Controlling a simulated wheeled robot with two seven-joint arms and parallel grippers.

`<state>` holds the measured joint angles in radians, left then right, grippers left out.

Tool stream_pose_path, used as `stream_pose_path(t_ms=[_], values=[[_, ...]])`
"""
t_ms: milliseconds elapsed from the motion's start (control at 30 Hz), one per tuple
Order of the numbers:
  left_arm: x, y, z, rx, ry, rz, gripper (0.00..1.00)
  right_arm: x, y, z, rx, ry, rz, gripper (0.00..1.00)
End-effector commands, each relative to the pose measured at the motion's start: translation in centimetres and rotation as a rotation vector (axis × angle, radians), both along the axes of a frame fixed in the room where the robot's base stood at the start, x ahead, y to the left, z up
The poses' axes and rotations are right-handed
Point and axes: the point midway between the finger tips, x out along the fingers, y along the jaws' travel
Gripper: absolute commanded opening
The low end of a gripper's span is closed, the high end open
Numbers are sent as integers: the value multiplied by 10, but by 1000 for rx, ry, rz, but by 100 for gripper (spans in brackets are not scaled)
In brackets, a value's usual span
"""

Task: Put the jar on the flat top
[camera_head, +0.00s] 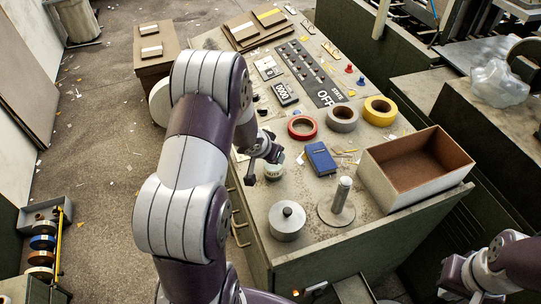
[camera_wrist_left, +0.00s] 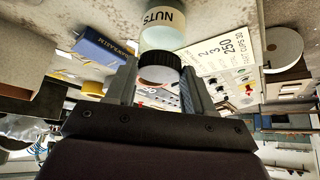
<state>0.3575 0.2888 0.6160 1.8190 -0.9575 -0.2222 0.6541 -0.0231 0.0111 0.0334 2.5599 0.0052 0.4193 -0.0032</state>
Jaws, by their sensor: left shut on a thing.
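The jar is small and pale with a dark lid and the label NUTS; it shows in the wrist view (camera_wrist_left: 163,30) and in the head view (camera_head: 273,172). My left gripper (camera_wrist_left: 160,85) is shut on the jar, its two fingers at either side of the lid. In the head view the left gripper (camera_head: 270,154) is over the left edge of the cabinet's flat top (camera_head: 262,205), partly hidden by my arm. I cannot tell whether the jar's base touches the top. My right arm is at the lower right, and its fingers are not clear.
Bare surface lies between the jar and the pot.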

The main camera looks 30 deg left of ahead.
Motion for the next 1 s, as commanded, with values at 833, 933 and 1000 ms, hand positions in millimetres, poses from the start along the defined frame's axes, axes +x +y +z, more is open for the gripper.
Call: stream_pose_path(t_ms=[833, 933, 1000], values=[[-15, 0, 29, 0, 0, 1, 78, 0, 0, 12, 0, 0, 0, 0], [-28, 0, 52, 2, -1, 1, 78, 0, 0, 22, 0, 0, 0, 0], [-38, -1, 66, 2, 0, 1, 78, 0, 0, 29, 0, 0, 0, 0]])
